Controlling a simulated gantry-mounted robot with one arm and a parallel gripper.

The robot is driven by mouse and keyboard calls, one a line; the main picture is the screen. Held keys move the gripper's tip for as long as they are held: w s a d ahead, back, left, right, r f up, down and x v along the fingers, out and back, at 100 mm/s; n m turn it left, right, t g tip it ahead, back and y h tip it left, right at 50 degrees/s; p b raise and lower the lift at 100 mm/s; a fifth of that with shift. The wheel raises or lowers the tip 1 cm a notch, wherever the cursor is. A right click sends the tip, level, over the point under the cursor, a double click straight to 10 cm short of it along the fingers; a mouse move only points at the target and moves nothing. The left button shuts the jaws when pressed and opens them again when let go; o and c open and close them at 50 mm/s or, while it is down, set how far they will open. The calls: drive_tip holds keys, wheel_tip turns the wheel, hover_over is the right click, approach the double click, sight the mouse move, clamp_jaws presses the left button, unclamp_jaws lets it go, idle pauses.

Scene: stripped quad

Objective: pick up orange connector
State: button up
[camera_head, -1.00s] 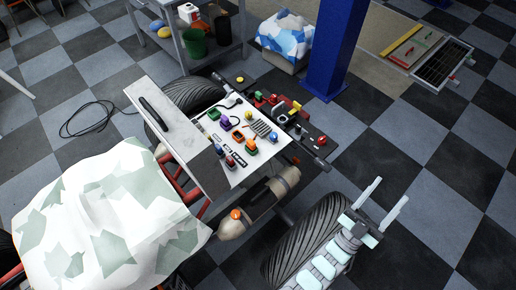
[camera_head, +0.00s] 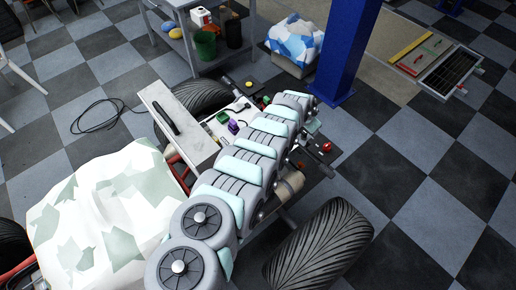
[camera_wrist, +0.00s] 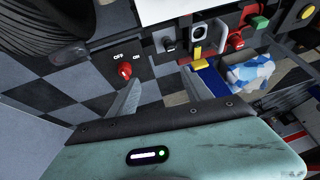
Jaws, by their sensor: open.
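I cannot make out the orange connector in either current view. My arm (camera_head: 250,150) lies across the white panel (camera_head: 212,130) in the head view and hides most of the parts on it. A purple connector (camera_head: 233,126) and a green connector (camera_head: 222,117) show beside the arm. My gripper (camera_wrist: 160,78) is open and empty in the wrist view, with its fingers apart. A red OFF/ON switch (camera_wrist: 125,71) shows just beyond the left finger. My gripper's fingers are hidden or unclear in the head view.
The wrist view shows a yellow part (camera_wrist: 197,57), a red part (camera_wrist: 236,40) and a green block (camera_wrist: 260,22) on the dark panel. The blue post (camera_head: 346,50) stands behind the quad. A tire (camera_head: 318,245) is at the front.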

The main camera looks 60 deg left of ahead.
drive_tip(key=s+a+r+g+h, duration=0.1)
drive_tip(key=s+r+g, duration=0.15)
drive_tip(key=s, duration=0.75)
drive_tip(key=s+a+r+g+h, duration=0.1)
drive_tip(key=s+r+g+h, duration=0.15)
drive_tip(key=s, duration=0.75)
drive_tip(key=shift+y, duration=0.35)
wheel_tip(320, 180, down, 5)
drive_tip(key=shift+d+f, duration=0.1)
drive_tip(key=f+b, duration=0.4)
drive_tip(key=f, duration=0.1)
drive_tip(key=shift+a+f, duration=0.2)
drive_tip(key=shift+a, duration=0.15)
drive_tip(key=shift+r, duration=0.1)
clamp_jaws()
